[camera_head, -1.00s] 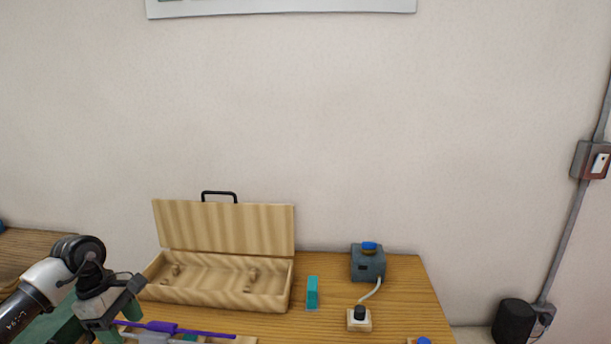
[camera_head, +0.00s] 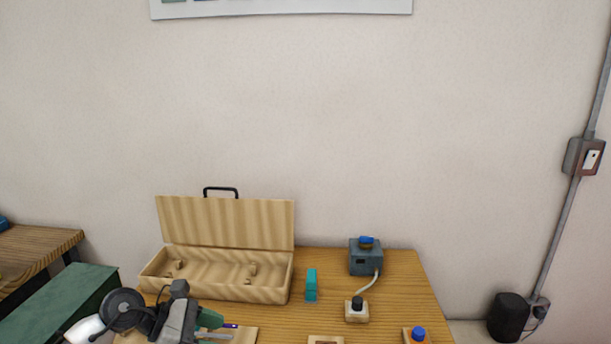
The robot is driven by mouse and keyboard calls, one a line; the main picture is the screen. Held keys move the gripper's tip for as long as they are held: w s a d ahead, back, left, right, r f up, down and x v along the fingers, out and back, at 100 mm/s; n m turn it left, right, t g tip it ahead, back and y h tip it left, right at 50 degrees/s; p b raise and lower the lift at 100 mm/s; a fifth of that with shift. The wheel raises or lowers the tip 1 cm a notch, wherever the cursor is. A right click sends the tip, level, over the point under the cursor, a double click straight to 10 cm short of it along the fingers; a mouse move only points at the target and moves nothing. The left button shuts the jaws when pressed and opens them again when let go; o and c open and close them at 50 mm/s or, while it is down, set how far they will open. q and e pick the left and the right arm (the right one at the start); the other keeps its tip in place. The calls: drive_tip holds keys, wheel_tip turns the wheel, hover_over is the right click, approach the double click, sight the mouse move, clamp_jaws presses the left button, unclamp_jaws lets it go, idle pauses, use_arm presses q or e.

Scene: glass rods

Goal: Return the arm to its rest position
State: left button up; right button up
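My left arm comes in at the bottom left. Its gripper (camera_head: 210,320) is low over the front left of the table, in front of the open wooden case. Green fingertip parts show, but whether they are apart or together is not clear. A short piece of a purple rod (camera_head: 231,326) shows just right of the gripper, over a wooden holder (camera_head: 246,336). A grey rod (camera_head: 214,335) lies below it, mostly hidden by the gripper and the frame edge. My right gripper is not in view.
The open wooden case (camera_head: 266,292) stands empty at the table's back left. A teal block (camera_head: 311,284), a grey box with a blue knob (camera_head: 366,260), a black switch (camera_head: 357,310) and a blue button (camera_head: 418,334) stand to the right. A green cabinet (camera_head: 60,305) is at far left.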

use_arm(q)
drive_tip(key=s+d+r+n+t+h, duration=0.1)
drive_tip(key=d+r+n+t+h, duration=0.15)
drive_tip(key=n+t, duration=0.55)
drive_tip(key=s+d+r+n+t+h, duration=0.1)
drive_tip(key=d+r+n+t, duration=0.3)
drive_tip(key=n, duration=0.7)
drive_tip(key=s+a+f+n+g+y, duration=0.1)
drive_tip(key=s+a+f+n+y, duration=0.6)
drive_tip(key=n, duration=0.6)
drive_tip(key=s+a+f+n+g+y, duration=0.2)
drive_tip(key=s+a+f+n+y, duration=0.2)
drive_tip(key=f+n+y, duration=0.7)
drive_tip(key=s+d+f+n+g+h, duration=0.1)
drive_tip(key=s+f+n+g+h, duration=0.2)
drive_tip(key=s+n+g, duration=0.9)
drive_tip(key=s+f+m+t, duration=0.1)
drive_tip(key=s+f+m, duration=0.1)
drive_tip(key=f, duration=1.1)
drive_tip(key=s+f+m+t, duration=0.1)
drive_tip(key=s+f+m, duration=0.2)
drive_tip(key=f, duration=1)
drive_tip(key=s+a+f, duration=0.2)
drive_tip(key=s+f, duration=1.3)
drive_tip(key=f, duration=0.1)
drive_tip(key=shift+s+a+f+g, duration=0.25)
drive_tip(key=shift+s+g, duration=0.15)
